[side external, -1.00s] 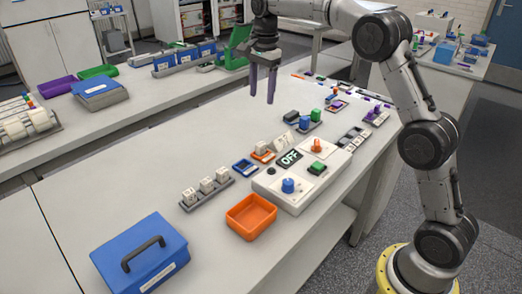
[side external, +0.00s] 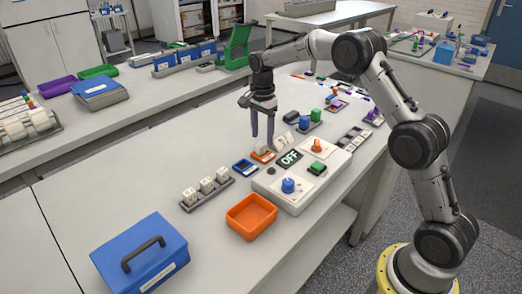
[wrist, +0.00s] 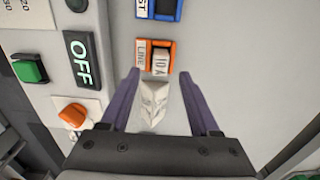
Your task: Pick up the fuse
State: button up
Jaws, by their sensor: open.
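The fuse, a white block marked 10A (wrist: 161,60), sits in an orange holder (wrist: 141,57) labelled LINE in the wrist view. In the side external view the fuse (side external: 262,150) stands upright in the orange holder (side external: 268,159), left of the OFF panel. My gripper (side external: 262,138) points down just above and behind it, empty. In the wrist view my gripper (wrist: 160,74) has its two purple fingers spread wide, with tips just short of the orange holder. A white folded card (wrist: 155,103) shows between the fingers.
A blue holder (side external: 244,166) labelled TEST stands beside the orange one. A grey rack with several white blocks (side external: 207,186), an orange tray (side external: 251,217) and a blue case (side external: 140,255) lie nearer. The OFF control box (side external: 297,186) is close on the right.

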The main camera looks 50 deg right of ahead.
aim_at(262, 143)
jog(key=shift+f, duration=1.9)
grip_shut()
